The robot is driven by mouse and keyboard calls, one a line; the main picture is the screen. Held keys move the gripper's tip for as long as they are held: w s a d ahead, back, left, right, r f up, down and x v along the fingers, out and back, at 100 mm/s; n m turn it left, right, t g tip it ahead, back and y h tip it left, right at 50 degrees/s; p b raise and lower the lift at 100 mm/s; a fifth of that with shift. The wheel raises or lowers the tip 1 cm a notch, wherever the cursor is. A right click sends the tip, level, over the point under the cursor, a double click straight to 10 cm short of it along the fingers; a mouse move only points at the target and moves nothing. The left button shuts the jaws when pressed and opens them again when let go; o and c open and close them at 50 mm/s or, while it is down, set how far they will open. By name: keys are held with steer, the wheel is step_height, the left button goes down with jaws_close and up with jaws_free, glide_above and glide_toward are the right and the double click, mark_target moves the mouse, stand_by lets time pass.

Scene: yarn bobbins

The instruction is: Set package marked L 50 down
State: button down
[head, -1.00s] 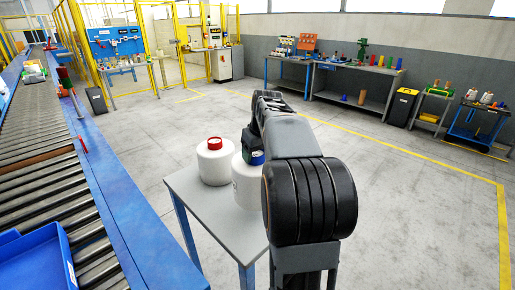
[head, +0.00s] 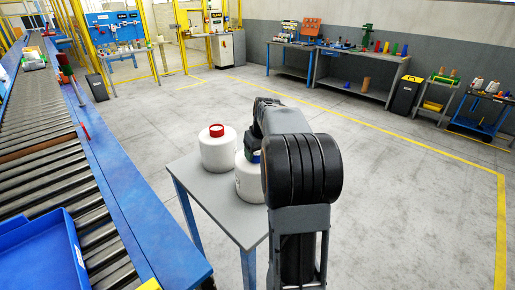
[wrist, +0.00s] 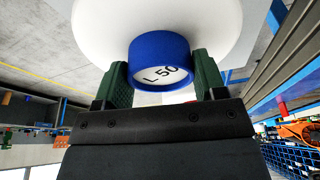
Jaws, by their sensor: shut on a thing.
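The package marked L 50 is a white bobbin (head: 246,183) with a blue core end, partly hidden behind my arm in the head view. In the wrist view its white body (wrist: 110,25) fills the top, and the blue end (wrist: 158,48) reads "L-50". My gripper (wrist: 161,68) is shut on the blue end, one green finger on each side. In the head view my gripper (head: 252,151) is at the top of the package, over the grey table (head: 205,192). I cannot tell whether the package's base touches the table.
A white bobbin with a red top (head: 217,153) stands on the table, close beside the held one at its far left. A roller conveyor (head: 45,150) with a blue tray (head: 45,258) runs along the left. The floor to the right is open.

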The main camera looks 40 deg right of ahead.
stand_by(0.3)
steer(key=shift+c, duration=0.9)
jaws_free()
steer(key=shift+f, duration=0.1)
steer(key=v, duration=1.2)
steer(key=s+a+f, duration=0.2)
steer(key=a, duration=0.5)
steer(key=s+a+f, duration=0.2)
steer(key=s+a, duration=0.1)
steer(key=a, duration=0.4)
steer(key=s+a+f+t, duration=0.1)
steer(key=s+a+f, duration=0.8)
steer(key=s, duration=0.1)
steer(key=shift+a+n, duration=0.25)
steer(key=shift+n, duration=0.05)
